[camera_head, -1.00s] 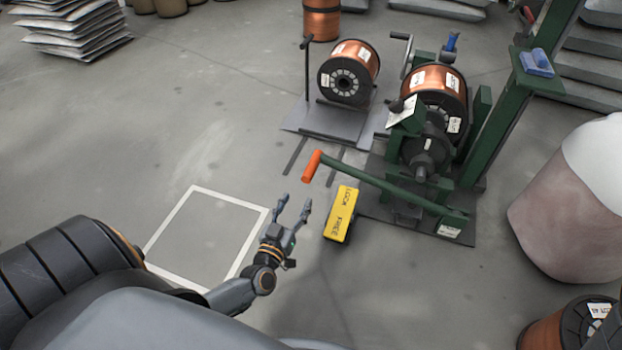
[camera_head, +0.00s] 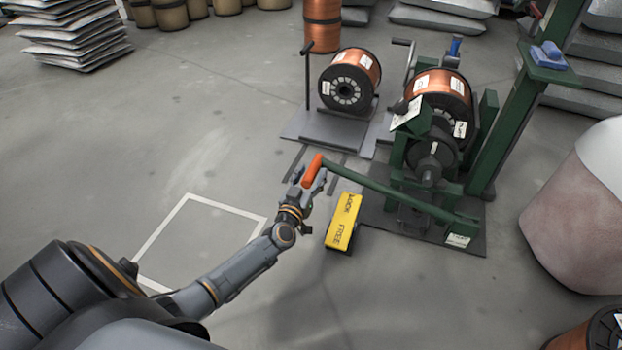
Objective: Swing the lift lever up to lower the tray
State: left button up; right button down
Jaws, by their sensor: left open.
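The lift lever (camera_head: 385,190) is a long green bar on the green machine, with an orange grip (camera_head: 312,171) at its left end. It lies low and slants down to the right toward its pivot. My left gripper (camera_head: 310,180) is open, with its fingers on either side of the orange grip; I cannot tell whether they touch it. The tray (camera_head: 330,122) is a grey plate left of the machine and bears a copper spool (camera_head: 349,80). My right gripper is not in view.
A yellow pedal block (camera_head: 343,222) marked "LOCK" and "FREE" stands on the floor just right of my left gripper. A white-outlined square (camera_head: 160,230) on the floor is empty. A large pale sack (camera_head: 580,205) stands at the right. Stacked bags (camera_head: 70,35) are at the upper left.

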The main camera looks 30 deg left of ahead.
pick_arm(q)
jog(key=shift+c, duration=0.2)
grip_shut()
jog(key=shift+r, duration=0.1)
